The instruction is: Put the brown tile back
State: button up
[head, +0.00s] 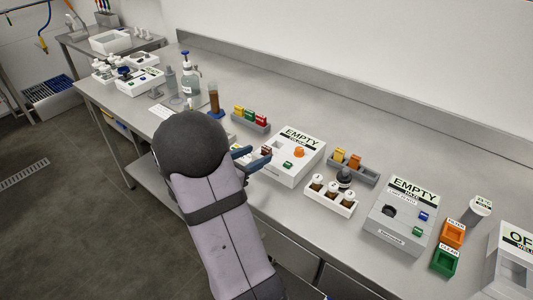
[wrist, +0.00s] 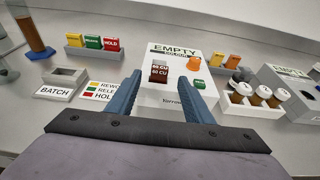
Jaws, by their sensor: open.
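The brown tile (wrist: 159,73), lettered "60 CU", stands at the left part of the white box marked EMPTY COLOUR (wrist: 178,54). It also shows in the head view (head: 266,150). I cannot tell whether it sits in a slot of the box or just in front of it. My gripper (wrist: 161,92) is open, its two blue fingers on either side of the tile in the wrist view and apart from it. In the head view my gripper (head: 253,157) is at the left edge of the white box (head: 296,155), and my arm hides part of the bench.
A rack (wrist: 94,51) with yellow, green and red tiles stands behind left. A grey BATCH holder (wrist: 65,77) is at left. The box has an orange knob (wrist: 194,63) and green button (wrist: 200,84). A white bottle rack (wrist: 252,105) stands right, orange tiles (head: 347,157) behind it.

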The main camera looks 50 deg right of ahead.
aim_at(265, 149)
jog(key=shift+p+x, duration=0.55)
jog(key=shift+x, duration=1.7)
jog(key=shift+r, duration=0.15)
jog(key=shift+c, duration=0.4)
grip_shut()
jog(key=shift+r, duration=0.1)
notch_tip(265, 149, up, 10)
